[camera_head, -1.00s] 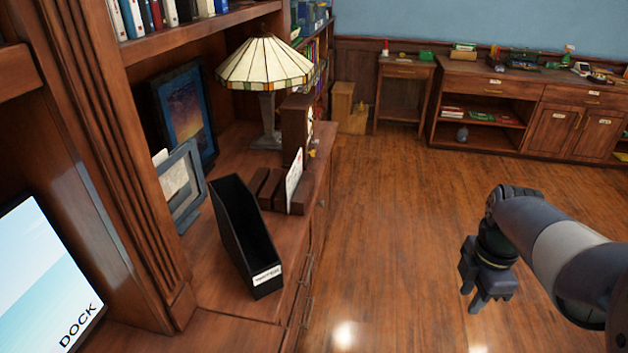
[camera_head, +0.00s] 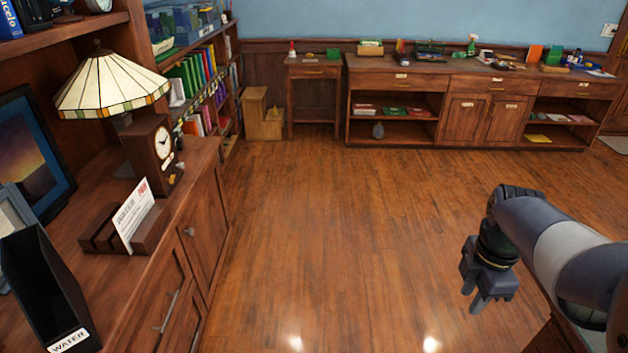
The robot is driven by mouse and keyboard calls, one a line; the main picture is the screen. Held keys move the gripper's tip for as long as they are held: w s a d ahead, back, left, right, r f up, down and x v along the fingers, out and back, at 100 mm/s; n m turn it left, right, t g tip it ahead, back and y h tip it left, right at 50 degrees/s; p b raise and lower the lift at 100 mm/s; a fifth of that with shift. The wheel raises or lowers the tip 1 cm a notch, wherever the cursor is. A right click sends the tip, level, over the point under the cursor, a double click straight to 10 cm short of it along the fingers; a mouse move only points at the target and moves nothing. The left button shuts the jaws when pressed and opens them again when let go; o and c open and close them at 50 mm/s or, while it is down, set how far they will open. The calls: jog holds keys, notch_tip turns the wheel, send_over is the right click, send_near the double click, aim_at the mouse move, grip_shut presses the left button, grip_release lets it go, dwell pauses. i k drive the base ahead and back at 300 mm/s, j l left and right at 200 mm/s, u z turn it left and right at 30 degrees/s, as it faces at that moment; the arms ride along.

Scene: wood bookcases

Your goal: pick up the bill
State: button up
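A white paper that looks like the bill (camera_head: 133,212) stands tilted in a low wooden letter holder (camera_head: 150,240) on the left cabinet top. It has dark print and a red mark; the small print is hard to read. My gripper (camera_head: 486,300) hangs pointing down over the floor at the right, far from the paper. Nothing shows between its fingers, and their gap is too unclear to tell open from shut.
A black file box (camera_head: 45,285) labelled WATER stands nearer on the cabinet. A wooden clock (camera_head: 152,155) and a stained-glass lamp (camera_head: 110,85) stand behind the paper. Open wooden floor (camera_head: 330,230) lies in the middle. Low cabinets (camera_head: 470,120) line the far wall.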

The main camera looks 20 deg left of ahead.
aim_at(131, 215)
jog(key=i+l+u, duration=0.1)
jog(key=i, duration=0.25)
jog(key=i+l+u, duration=0.15)
jog(key=i, duration=0.25)
jog(key=i+j+u, duration=0.15)
jog(key=u, duration=0.25)
jog(key=i+u, duration=0.65)
jog(key=u, duration=0.15)
jog(key=i+l+u, duration=0.2)
jog(key=u, duration=0.2)
jog(key=i+j+u, duration=0.2)
jog(key=i+u, duration=0.2)
jog(key=i+j+u, duration=0.15)
jog(key=i+u, duration=0.6)
jog(key=i+j, duration=0.15)
